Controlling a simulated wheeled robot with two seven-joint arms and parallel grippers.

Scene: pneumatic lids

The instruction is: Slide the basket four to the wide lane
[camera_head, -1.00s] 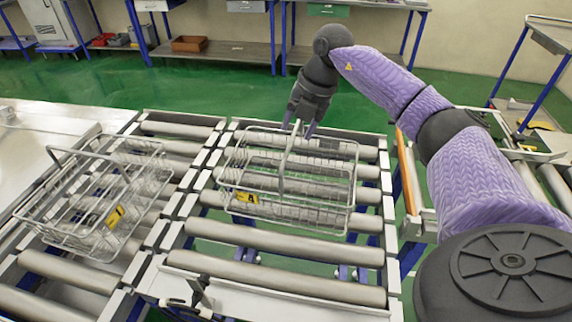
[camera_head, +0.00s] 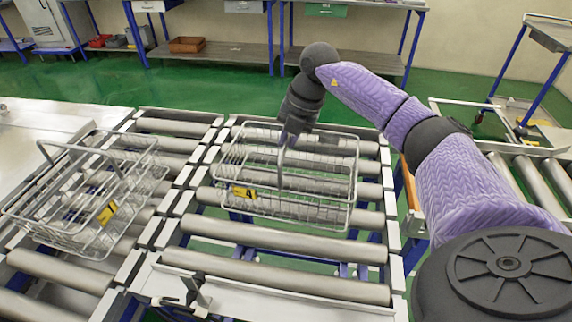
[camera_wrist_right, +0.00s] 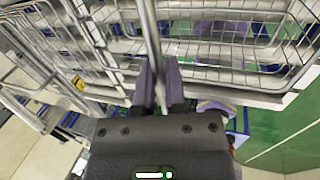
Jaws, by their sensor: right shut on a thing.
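Basket four (camera_head: 243,192) is a wire basket with a yellow tag marked 4. It stands upright on the rollers of the middle lane (camera_head: 270,270). My right gripper (camera_head: 288,141) is at the top of its handle (camera_head: 281,164). In the right wrist view, the fingers (camera_wrist_right: 160,86) are shut on the handle bar (camera_wrist_right: 150,30), with the basket's mesh beyond. The basket appears to rest on the rollers. My left gripper is not in view. I cannot tell for certain which lane is the wide one.
A second wire basket with a yellow tag (camera_head: 107,212) stands on the left lane, its handle raised. Rails (camera_head: 150,232) run between the two lanes. Bare rollers lie in front of basket four. Another roller section (camera_head: 535,185) lies to the right, beyond my arm.

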